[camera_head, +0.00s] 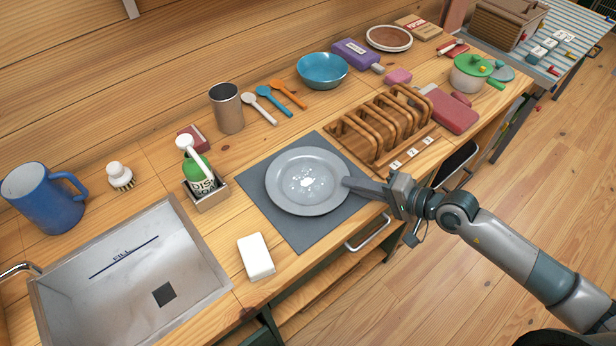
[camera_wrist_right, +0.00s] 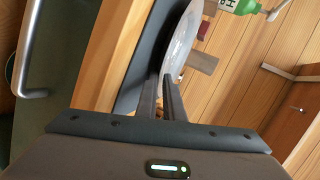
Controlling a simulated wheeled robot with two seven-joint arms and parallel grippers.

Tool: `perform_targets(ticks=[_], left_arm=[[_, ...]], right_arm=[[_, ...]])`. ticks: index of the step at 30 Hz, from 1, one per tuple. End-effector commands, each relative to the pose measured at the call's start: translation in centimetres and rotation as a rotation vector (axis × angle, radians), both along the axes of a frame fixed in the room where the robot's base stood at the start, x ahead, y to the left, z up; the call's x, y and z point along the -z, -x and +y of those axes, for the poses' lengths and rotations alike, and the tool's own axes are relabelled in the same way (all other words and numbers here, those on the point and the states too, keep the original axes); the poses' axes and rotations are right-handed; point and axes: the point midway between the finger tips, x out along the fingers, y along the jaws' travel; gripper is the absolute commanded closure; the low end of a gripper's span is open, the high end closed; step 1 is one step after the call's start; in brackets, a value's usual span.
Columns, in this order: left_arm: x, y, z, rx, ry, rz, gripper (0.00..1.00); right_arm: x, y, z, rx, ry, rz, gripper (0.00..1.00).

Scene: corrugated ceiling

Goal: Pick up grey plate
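The grey plate (camera_head: 290,197) lies on a dark grey square mat (camera_head: 309,239), with whitish spots of residue at its centre. My right gripper (camera_head: 352,184) reaches in from the right, at the plate's right rim. In the right wrist view, the two fingers (camera_wrist_right: 163,82) are close together, with the rim of the plate (camera_wrist_right: 181,40) between their tips. I cannot tell whether the plate is lifted off the mat at all. My left gripper is not in view.
A wooden rack (camera_head: 376,136) stands close behind the plate on the right. A white block (camera_head: 256,257), a dish soap bottle (camera_head: 197,170) and a metal sink (camera_head: 130,275) are to the left. A drawer handle (camera_head: 368,234) sticks out below the counter edge.

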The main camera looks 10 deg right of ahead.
Motion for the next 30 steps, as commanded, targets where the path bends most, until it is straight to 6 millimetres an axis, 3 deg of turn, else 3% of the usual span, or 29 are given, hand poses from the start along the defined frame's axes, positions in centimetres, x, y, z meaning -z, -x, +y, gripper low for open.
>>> perform_targets(ticks=[13, 14, 15, 30], left_arm=[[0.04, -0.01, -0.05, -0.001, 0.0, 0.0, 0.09], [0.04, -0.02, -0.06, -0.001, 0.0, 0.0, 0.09], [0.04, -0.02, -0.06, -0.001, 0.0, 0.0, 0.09], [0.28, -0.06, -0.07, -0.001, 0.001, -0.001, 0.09]], right_arm=[[0.04, 0.0, 0.01, 0.0, 0.001, -0.001, 0.92], [0.04, 0.0, 0.01, 0.0, 0.001, -0.001, 0.99], [0.03, 0.01, 0.0, 0.0, 0.001, -0.001, 1.0], [-0.79, -0.08, 0.04, -0.001, -0.002, -0.005, 1.0]])
